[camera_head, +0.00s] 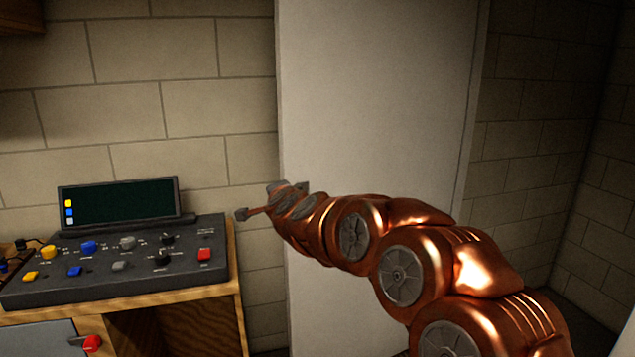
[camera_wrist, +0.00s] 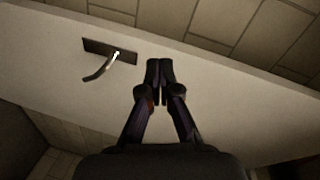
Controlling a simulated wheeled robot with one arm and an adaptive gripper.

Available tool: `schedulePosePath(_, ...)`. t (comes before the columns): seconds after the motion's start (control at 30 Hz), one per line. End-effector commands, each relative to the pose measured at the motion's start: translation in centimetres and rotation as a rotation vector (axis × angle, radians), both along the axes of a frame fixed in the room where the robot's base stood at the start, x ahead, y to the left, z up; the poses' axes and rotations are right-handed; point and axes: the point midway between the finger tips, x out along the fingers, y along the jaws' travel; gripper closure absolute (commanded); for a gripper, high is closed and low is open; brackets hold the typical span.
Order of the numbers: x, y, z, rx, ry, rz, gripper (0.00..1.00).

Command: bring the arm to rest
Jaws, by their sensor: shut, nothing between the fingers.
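My arm is copper-coloured and reaches from the lower right toward the middle in the head view. My gripper shows in the wrist view (camera_wrist: 160,72), its two fingers together and nothing between them. In the wrist view the fingers lie in front of a pale door (camera_wrist: 215,100). A dark door handle (camera_wrist: 103,64) is to the left of the fingertips, apart from them.
A dark control console (camera_head: 130,262) with coloured knobs, buttons and a screen (camera_head: 118,203) stands on a wooden desk (camera_head: 170,293) at the left. A red-handled lever (camera_head: 92,344) is below it. The pale door (camera_head: 370,100) stands behind my arm. Block walls (camera_head: 190,60) surround the place.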

Motion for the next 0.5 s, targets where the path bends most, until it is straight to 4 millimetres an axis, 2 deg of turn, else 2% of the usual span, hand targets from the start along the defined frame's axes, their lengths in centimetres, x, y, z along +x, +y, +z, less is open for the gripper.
schedulePosePath(0.03, -1.3, -0.3, 0.5, -0.043, 0.017, 0.049, 1.00)
schedulePosePath(0.17, -5.2, -0.6, 0.1, -0.162, 0.074, 0.182, 1.00)
schedulePosePath(0.37, -12.1, -2.6, -2.1, -0.359, 0.182, 0.366, 1.00)
schedulePosePath(0.5, -17.6, -5.1, -4.3, -0.496, 0.278, 0.479, 1.00)
